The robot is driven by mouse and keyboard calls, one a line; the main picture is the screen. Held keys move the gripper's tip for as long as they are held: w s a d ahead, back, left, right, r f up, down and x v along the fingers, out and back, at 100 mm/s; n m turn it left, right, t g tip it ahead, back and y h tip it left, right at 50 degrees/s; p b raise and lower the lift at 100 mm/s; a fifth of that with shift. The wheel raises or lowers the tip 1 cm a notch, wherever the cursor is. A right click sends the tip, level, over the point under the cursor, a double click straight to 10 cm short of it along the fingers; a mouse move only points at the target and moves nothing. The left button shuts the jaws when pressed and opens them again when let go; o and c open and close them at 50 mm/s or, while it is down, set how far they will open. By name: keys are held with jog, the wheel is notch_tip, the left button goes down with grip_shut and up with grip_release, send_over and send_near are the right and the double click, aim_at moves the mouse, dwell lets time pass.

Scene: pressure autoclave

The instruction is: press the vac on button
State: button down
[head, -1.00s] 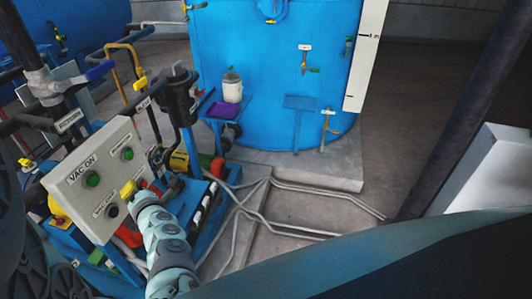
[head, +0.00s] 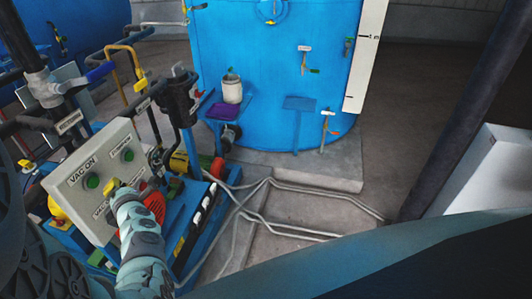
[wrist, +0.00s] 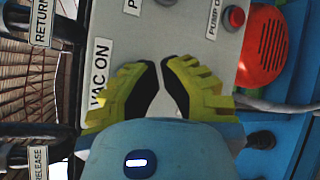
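The grey control panel (head: 110,215) stands at the left in the head view. Its "VAC ON" label (head: 80,171) is above a green button (head: 92,181), which shows uncovered there. My gripper (head: 113,186) is in front of the panel, just right of that button; I cannot tell whether it touches the panel. In the wrist view, the yellow fingers with black pads (wrist: 160,64) have their tips together, with nothing seen between them. The "VAC ON" label (wrist: 100,72) lies left of the tips, and its button is hidden behind the fingers.
A second green button (head: 127,155) is at the panel's upper right. A red button (wrist: 234,17) and a round red-orange part (wrist: 263,45) are right of the fingers in the wrist view. Pipes with a blue-handled valve (head: 100,71) rise behind the panel.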

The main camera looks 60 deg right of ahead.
aim_at(93, 182)
jog(key=shift+w+a+b, duration=0.25)
jog(key=shift+w+b, duration=0.1)
jog(key=shift+w, duration=0.35)
jog(key=shift+w+a+b, duration=0.2)
jog(key=shift+w+b, duration=0.1)
jog(key=shift+w, duration=0.35)
jog(key=shift+w, duration=0.1)
dwell(0.5)
jog(key=shift+w+a+b, duration=0.1)
jog(key=shift+w+b, duration=0.2)
